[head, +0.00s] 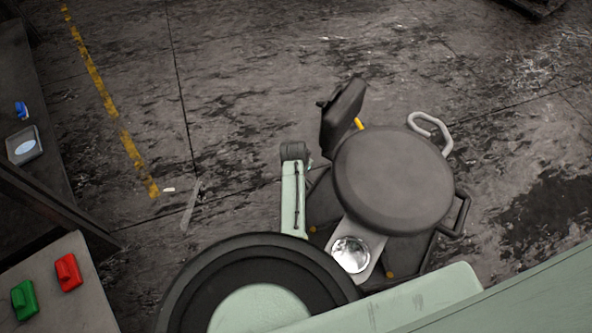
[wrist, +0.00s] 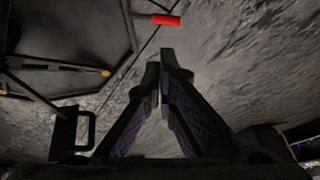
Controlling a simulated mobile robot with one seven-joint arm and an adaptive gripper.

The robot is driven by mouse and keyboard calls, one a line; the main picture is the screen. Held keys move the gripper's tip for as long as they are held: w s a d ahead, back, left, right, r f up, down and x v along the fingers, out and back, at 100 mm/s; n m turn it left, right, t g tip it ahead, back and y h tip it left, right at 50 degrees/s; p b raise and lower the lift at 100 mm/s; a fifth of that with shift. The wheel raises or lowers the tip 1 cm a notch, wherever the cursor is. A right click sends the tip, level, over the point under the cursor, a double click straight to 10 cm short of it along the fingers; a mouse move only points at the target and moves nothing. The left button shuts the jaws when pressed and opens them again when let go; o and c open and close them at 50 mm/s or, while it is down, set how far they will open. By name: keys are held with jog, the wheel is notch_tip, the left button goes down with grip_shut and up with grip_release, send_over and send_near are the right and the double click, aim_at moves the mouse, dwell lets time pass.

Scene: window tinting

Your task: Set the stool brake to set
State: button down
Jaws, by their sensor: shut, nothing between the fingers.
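The stool (head: 395,180) has a round dark grey seat over a dark base in the head view. In the wrist view, dark stool-like parts (wrist: 70,35) fill the upper left. A red cylindrical grip (wrist: 166,20) on a dark rod sticks out there, beyond my fingertips and apart from them. I cannot tell for certain whether it is the brake lever, or its setting. My gripper (wrist: 165,75) is shut and empty in the wrist view, with floor behind it. I cannot make out its fingers in the head view.
A dark upright panel (head: 342,112), a pale grey loop (head: 441,128) and a black loop handle (head: 461,215) stand close around the seat. A shiny round bowl (head: 350,254) sits in front. Red (head: 67,272) and green (head: 24,299) blocks lie at lower left. Floor beyond the stool is mostly clear.

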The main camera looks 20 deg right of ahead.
jog(key=shift+s+d+f, duration=0.15)
jog(key=shift+s+f, duration=0.15)
jog(key=b+x, duration=0.4)
jog(key=b, duration=0.1)
jog(key=b+x, duration=0.5)
jog(key=b, duration=0.1)
jog(key=a+b+x, duration=0.1)
jog(key=b+x, duration=0.3)
jog(key=b, duration=0.1)
jog(key=shift+w+f, duration=0.35)
jog(key=shift+f, duration=0.05)
jog(key=shift+w+a+b, duration=0.15)
jog(key=shift+b, duration=0.15)
jog(key=shift+w+a+f+g, duration=0.1)
jog(key=shift+f+g, duration=0.05)
jog(key=shift+g, duration=0.25)
jog(key=shift+w+h, duration=0.1)
jog(key=shift+h, duration=0.2)
